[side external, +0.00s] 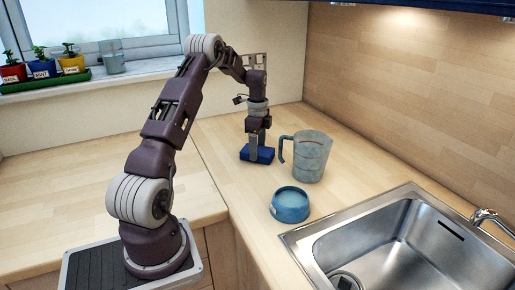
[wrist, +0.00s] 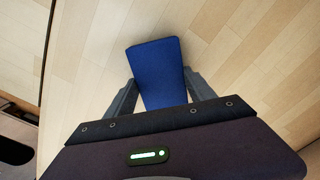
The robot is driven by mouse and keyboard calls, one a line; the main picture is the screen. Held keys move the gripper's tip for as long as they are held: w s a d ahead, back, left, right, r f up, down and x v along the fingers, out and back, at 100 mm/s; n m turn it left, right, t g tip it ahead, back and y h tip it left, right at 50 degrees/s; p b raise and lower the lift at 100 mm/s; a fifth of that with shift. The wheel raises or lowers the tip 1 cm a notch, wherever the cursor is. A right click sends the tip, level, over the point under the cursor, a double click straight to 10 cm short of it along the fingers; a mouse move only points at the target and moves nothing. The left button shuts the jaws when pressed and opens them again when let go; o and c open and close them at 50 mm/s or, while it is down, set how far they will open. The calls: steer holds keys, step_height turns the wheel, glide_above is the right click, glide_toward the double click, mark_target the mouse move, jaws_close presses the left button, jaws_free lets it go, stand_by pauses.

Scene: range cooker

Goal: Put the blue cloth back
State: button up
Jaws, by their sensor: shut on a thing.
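The blue cloth (side external: 262,155) is a flat, folded blue block at the counter surface, left of the measuring jug in the side view. In the wrist view the blue cloth (wrist: 157,68) lies between my two fingers and sticks out beyond them. My gripper (side external: 257,150) points down and is shut on the cloth. In the wrist view my gripper (wrist: 158,92) has one finger on each side of it. I cannot tell whether the cloth rests on the counter or is just above it.
A clear measuring jug (side external: 312,158) stands close to the right of my gripper. A blue bowl (side external: 290,205) sits nearer the sink (side external: 400,245). Plant pots (side external: 42,68) and a glass (side external: 113,63) stand on the windowsill. The counter at left (side external: 70,185) is clear.

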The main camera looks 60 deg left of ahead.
mark_target(259, 150)
steer(key=shift+f, duration=0.1)
steer(key=o, duration=1.3)
step_height(259, 150, up, 13)
steer(key=d+r+n+t+y, duration=0.1)
steer(key=d+r, duration=0.4)
steer(key=d, duration=0.3)
steer(key=d+r+n, duration=0.2)
steer(key=d+r, duration=0.3)
steer(key=d, duration=0.4)
steer(key=s+d+r+n+t, duration=0.2)
steer(key=s+d+n+t, duration=0.15)
steer(key=s+d, duration=1.25)
steer(key=s+d+f, duration=0.1)
steer(key=s, duration=0.1)
steer(key=s+d+f+n, duration=0.1)
steer(key=s+d+f, duration=0.1)
steer(key=s+d+f+n+t+h, duration=0.1)
steer(key=s, duration=0.1)
steer(key=shift+s+d+f+n, duration=0.15)
steer(key=shift+s+d+n, duration=0.1)
steer(key=shift+d, duration=0.1)
